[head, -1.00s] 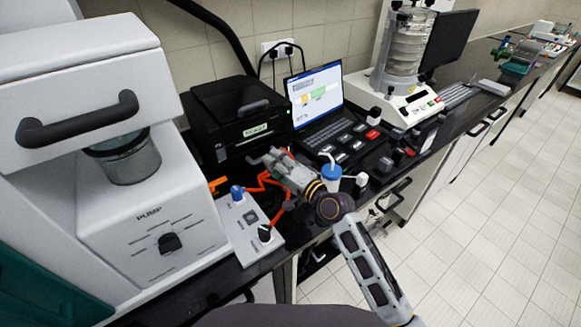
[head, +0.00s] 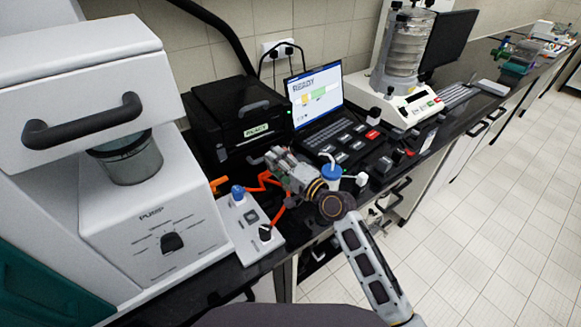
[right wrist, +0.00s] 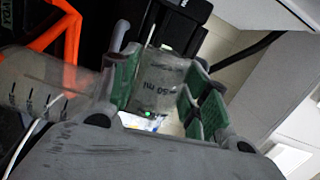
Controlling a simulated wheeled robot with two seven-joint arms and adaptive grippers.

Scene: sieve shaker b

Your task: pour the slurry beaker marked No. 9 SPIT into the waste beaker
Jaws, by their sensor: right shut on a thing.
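My right gripper (head: 274,157) is over the black bench in front of the black box in the head view. In the right wrist view its green-padded fingers (right wrist: 165,88) are shut on a clear beaker (right wrist: 160,82) with dark volume print. The beaker is tilted in that picture, and its contents are hard to make out. Another clear vessel with graduation marks (right wrist: 35,88) lies across the left of the wrist view, beside the fingers. I cannot read a No. 9 SPIT mark on either, nor tell which is the waste beaker. My left gripper is not in view.
A white pump unit (head: 150,235) and a switch panel (head: 245,228) stand at left. The black box (head: 240,115) and laptop (head: 318,95) are behind the gripper. A blue-lidded cup (head: 331,173) with a straw stands close to my right wrist. Orange tubing (head: 278,215) runs nearby.

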